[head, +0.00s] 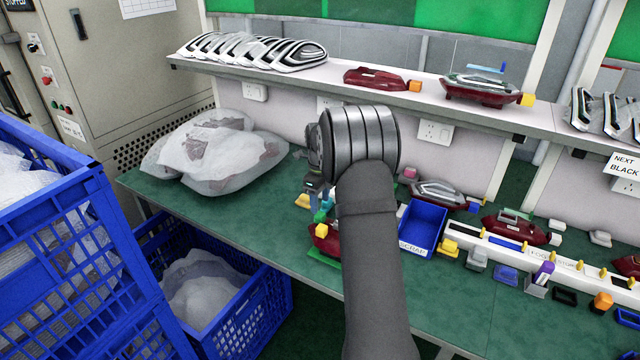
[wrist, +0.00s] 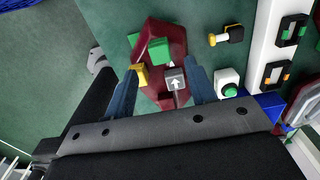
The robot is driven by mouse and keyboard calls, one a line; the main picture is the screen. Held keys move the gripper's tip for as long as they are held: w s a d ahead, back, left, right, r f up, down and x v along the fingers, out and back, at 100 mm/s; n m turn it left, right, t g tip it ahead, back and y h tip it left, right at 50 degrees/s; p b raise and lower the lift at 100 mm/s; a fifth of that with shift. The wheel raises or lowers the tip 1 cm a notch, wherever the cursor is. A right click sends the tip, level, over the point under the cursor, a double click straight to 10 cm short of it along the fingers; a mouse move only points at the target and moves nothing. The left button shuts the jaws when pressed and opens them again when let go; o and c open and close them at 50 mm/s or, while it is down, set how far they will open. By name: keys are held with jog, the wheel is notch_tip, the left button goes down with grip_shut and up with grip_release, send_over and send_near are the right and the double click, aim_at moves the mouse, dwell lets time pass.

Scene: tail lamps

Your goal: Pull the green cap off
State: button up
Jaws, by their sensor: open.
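In the wrist view a dark red tail lamp (wrist: 160,28) lies on the green bench. A green cap (wrist: 154,49) is on its upper side, with another green piece at its left edge. A yellow cap (wrist: 140,74) and a grey block with a white arrow (wrist: 175,79) are nearer me. My gripper (wrist: 160,76) is open, its two blue-grey fingers on either side of the lamp's near end. The green cap lies beyond the fingertips, not between them. In the head view my arm hides most of the lamp (head: 327,243); its yellow cap shows at its left.
A green-topped white button box (wrist: 229,87) stands right of the fingers. A blue scrap bin (head: 423,228) stands right of my arm in the head view. White bags (head: 215,150) lie at the bench's left. A shelf (head: 380,95) with lamps runs behind.

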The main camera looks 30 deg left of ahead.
aim_at(320, 214)
notch_tip(320, 214, down, 6)
jog(key=shift+r, duration=0.1)
jog(key=shift+c, duration=0.2)
jog(key=shift+r, duration=0.1)
grip_shut()
